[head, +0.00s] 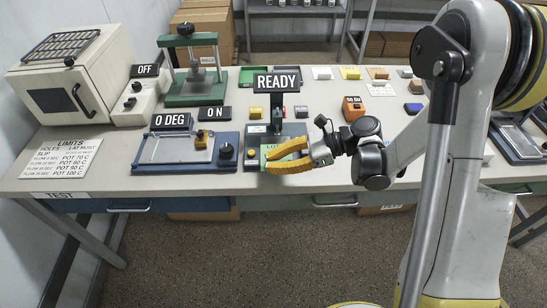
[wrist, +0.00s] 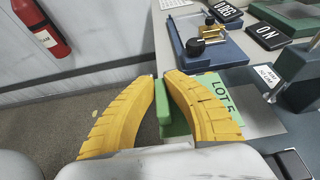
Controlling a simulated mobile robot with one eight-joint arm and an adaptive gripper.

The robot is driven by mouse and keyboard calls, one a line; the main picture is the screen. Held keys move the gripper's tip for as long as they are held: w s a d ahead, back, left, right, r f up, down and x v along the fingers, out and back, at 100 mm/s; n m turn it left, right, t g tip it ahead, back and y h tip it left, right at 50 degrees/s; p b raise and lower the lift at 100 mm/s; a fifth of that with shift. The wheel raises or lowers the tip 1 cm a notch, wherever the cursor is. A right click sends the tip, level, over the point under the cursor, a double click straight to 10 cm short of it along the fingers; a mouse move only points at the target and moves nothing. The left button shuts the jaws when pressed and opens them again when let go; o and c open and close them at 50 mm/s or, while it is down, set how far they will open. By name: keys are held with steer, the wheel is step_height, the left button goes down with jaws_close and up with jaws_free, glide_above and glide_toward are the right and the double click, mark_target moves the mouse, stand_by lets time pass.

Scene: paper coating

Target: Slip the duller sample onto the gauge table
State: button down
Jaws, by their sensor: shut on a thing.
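My gripper (head: 268,161) is at the front edge of the bench, its yellow fingers pointing left. In the wrist view the fingers (wrist: 163,90) are closed on a green tab (wrist: 165,118). A green card marked LOT (wrist: 212,92) shows behind the right finger, and part of it shows in the head view (head: 270,149). The tab looks joined to this card, but the finger hides the join. The stand with the READY sign (head: 276,83) is just behind my gripper, on a dark base. I cannot tell which fixture is the gauge table, or compare the samples' gloss.
A blue tilt fixture with a 0 DEG sign (head: 172,121) and an ON sign (head: 214,113) stands left of my gripper. A green press (head: 197,88), an oven (head: 72,75) and a limits card (head: 62,150) lie farther left. Several coloured blocks stand at the back right.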

mark_target(272, 148)
steer(key=shift+d+f+b, duration=0.15)
steer(key=shift+f+b, duration=0.25)
steer(key=shift+f, duration=0.35)
step_height(272, 148, down, 2)
steer(key=shift+f+b, duration=0.1)
steer(key=shift+b, duration=0.5)
steer(key=shift+w+r+p, duration=0.2)
steer(key=shift+w+p, duration=0.15)
steer(key=shift+w, duration=0.05)
steer(key=shift+w+p, duration=0.65)
steer(key=shift+w, duration=1.2)
steer(key=shift+w+f+b, duration=0.1)
steer(key=shift+w+b, duration=0.3)
steer(key=shift+w, duration=1.05)
steer(key=shift+d+f+b, duration=0.1)
steer(key=shift+f+b, duration=0.4)
steer(key=shift+b, duration=0.1)
steer(key=c, duration=1.4)
jaws_free()
